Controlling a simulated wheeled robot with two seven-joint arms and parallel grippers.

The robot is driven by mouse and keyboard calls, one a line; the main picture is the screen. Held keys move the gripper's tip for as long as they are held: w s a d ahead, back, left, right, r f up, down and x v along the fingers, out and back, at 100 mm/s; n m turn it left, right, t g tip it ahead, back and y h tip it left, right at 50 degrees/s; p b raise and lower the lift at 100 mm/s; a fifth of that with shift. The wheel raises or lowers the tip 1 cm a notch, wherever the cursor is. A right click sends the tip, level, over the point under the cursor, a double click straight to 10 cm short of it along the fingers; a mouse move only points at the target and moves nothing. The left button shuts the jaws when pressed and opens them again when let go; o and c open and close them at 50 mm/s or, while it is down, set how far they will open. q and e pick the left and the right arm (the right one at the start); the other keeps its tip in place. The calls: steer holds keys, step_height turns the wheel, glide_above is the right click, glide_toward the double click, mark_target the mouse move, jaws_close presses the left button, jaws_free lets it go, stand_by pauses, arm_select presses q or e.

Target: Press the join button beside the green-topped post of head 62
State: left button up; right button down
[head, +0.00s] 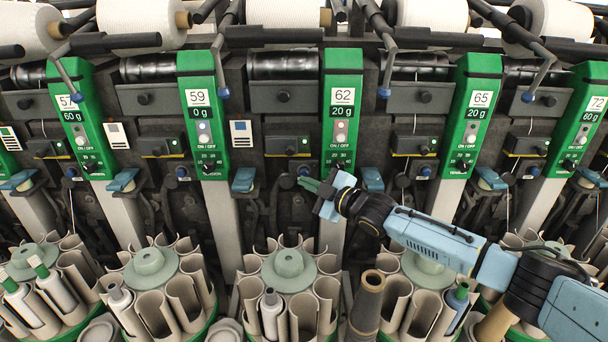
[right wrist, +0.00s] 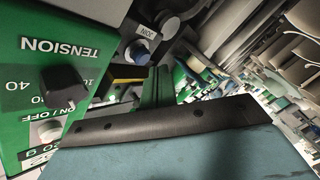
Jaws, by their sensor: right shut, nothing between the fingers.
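The post of head 62 (head: 342,100) stands upright in the middle of the head view, with a green top and a white number plate. The blue join button (head: 303,171) is just left of its lower end. In the right wrist view the round join button (right wrist: 138,52) sits under a JOIN label, beside the green post (right wrist: 45,75) with its black tension knob. My right gripper (head: 305,183) is shut and empty, its green fingertips just below the button in the head view. The fingers (right wrist: 157,85) point toward the button area; I cannot tell whether they touch it. My left gripper is out of view.
Green posts of head 59 (head: 203,115) and head 65 (head: 473,115) flank it. A blue lever (head: 372,179) sits right of the post's foot. Below are round magazines (head: 290,264) of tubes. A brown cone (head: 367,300) stands between two magazines.

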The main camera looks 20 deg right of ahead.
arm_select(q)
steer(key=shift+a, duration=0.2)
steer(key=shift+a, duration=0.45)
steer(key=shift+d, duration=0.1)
arm_select(e)
steer(key=shift+w, duration=0.1)
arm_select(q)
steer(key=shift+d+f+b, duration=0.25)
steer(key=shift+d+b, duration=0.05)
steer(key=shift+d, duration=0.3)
arm_select(e)
steer(key=shift+w+d, duration=0.1)
steer(key=shift+w, duration=0.25)
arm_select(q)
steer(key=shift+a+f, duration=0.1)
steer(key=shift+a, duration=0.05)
arm_select(e)
steer(key=shift+w, duration=0.1)
